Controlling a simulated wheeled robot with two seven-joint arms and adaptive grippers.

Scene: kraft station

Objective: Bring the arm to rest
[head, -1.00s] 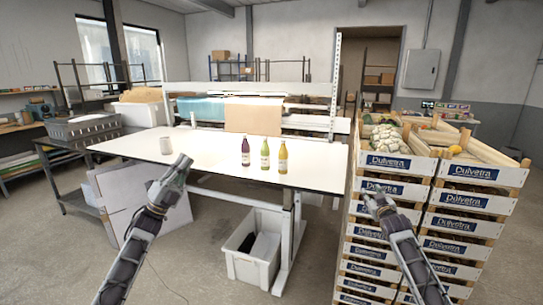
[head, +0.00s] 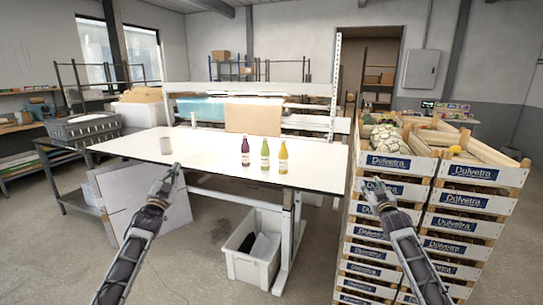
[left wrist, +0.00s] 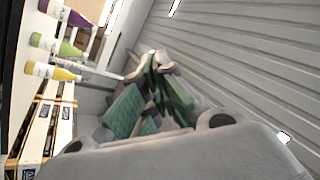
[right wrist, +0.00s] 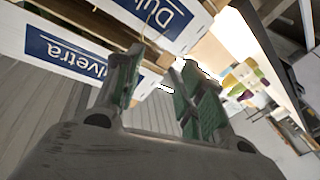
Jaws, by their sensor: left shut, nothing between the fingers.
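My left gripper (head: 172,172) is in front of the white table's front edge, apart from it. Its green-padded fingers (left wrist: 158,85) are together with nothing between them in the left wrist view. My right gripper (head: 372,184) is at the near left side of the stacked crates. Its two fingers (right wrist: 158,95) stand apart and empty in the right wrist view. I cannot tell whether it touches a crate.
Crates labelled Dulvetra (head: 388,162) stand stacked on the right.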

